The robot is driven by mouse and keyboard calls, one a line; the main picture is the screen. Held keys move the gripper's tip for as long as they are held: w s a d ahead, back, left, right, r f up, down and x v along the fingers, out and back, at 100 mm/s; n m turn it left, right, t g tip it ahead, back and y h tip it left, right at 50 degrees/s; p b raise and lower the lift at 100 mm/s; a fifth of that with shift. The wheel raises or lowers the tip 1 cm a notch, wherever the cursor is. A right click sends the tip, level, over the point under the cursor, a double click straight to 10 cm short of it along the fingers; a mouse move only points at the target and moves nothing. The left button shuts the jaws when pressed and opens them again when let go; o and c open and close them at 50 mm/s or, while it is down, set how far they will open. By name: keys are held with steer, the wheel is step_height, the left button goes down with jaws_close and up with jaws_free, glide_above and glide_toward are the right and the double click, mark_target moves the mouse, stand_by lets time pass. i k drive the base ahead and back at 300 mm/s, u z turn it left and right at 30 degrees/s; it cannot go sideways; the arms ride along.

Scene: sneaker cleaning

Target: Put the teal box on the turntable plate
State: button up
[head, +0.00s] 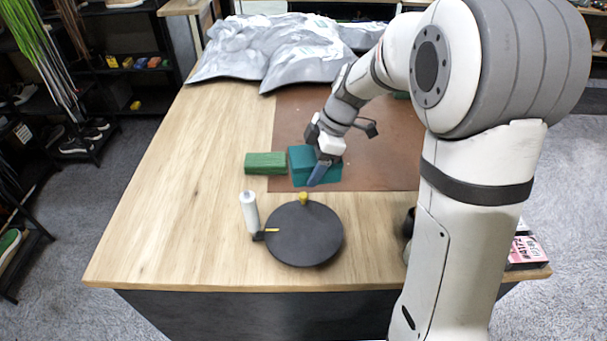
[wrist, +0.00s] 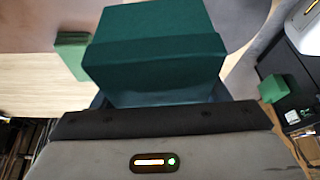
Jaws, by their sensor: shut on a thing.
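The teal box (head: 301,162) is at the left edge of the brown mat in the head view. My gripper (head: 319,172) is shut on it, with a blue finger against its near right side. In the wrist view the teal box (wrist: 155,48) fills the upper middle, between the fingers of my gripper (wrist: 160,98). I cannot tell whether the box touches the mat or is slightly lifted. The turntable plate (head: 304,236) is a dark, empty disc nearer the front edge of the table, below the box in the head view.
A green block (head: 265,163) lies just left of the teal box. A white bottle (head: 249,212) stands left of the plate, and a small yellow-topped item (head: 303,198) is at its far rim. Crumpled silver sheeting (head: 285,48) covers the back. The table's left side (head: 165,190) is clear.

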mark_target(304, 230)
steer(key=u, duration=0.1)
steer(key=k, duration=0.5)
steer(key=u, duration=0.2)
steer(key=i, duration=0.1)
steer(key=z, duration=2.25)
steer(key=k, duration=0.8)
steer(key=u, duration=1.3)
steer(key=i, duration=0.5)
steer(key=u, duration=0.1)
